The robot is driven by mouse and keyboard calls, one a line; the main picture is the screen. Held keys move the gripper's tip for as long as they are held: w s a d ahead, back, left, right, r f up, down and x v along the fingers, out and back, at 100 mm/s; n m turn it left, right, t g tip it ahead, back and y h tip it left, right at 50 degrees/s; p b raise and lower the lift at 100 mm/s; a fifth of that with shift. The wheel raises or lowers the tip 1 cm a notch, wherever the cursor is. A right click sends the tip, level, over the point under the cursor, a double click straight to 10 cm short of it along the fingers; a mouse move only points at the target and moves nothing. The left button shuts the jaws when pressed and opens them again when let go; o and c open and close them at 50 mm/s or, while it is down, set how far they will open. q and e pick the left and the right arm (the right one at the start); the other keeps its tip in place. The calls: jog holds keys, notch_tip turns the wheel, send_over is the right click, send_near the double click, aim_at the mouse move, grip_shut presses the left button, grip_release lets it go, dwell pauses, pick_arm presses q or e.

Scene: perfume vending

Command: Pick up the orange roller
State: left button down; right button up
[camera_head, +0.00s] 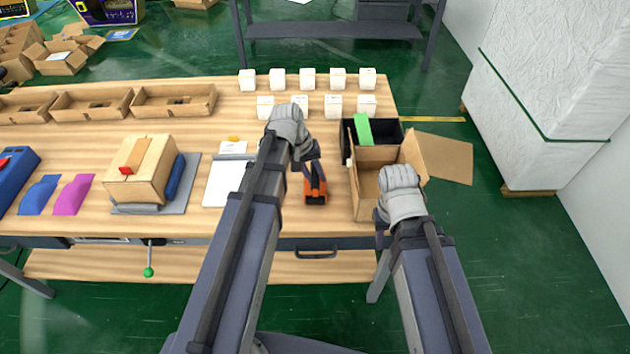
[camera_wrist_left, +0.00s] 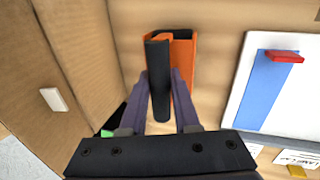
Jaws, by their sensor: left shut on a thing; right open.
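The orange roller (camera_head: 316,192) has an orange body and a black handle. It is on the wooden table (camera_head: 230,112), left of the open cardboard box (camera_head: 364,207). My left gripper (camera_head: 311,165) is over it, shut on its black handle. In the left wrist view the handle stands between the fingers of the left gripper (camera_wrist_left: 162,112), and the orange body (camera_wrist_left: 184,62) shows beyond it. I cannot tell whether the roller touches the table. My right gripper (camera_head: 382,234) is at the box's front right, open, with its fingers mostly hidden.
A black bin (camera_head: 395,131) with a green item (camera_head: 363,128) stands behind the box. A white board (camera_head: 222,182) lies left of the roller. Several small white boxes (camera_head: 308,78) stand at the back. A closed carton (camera_head: 145,172) sits further left.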

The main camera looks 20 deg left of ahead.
pick_arm(q)
jog(key=shift+r, duration=0.15)
notch_tip(320, 180, up, 10)
jog(key=p, duration=1)
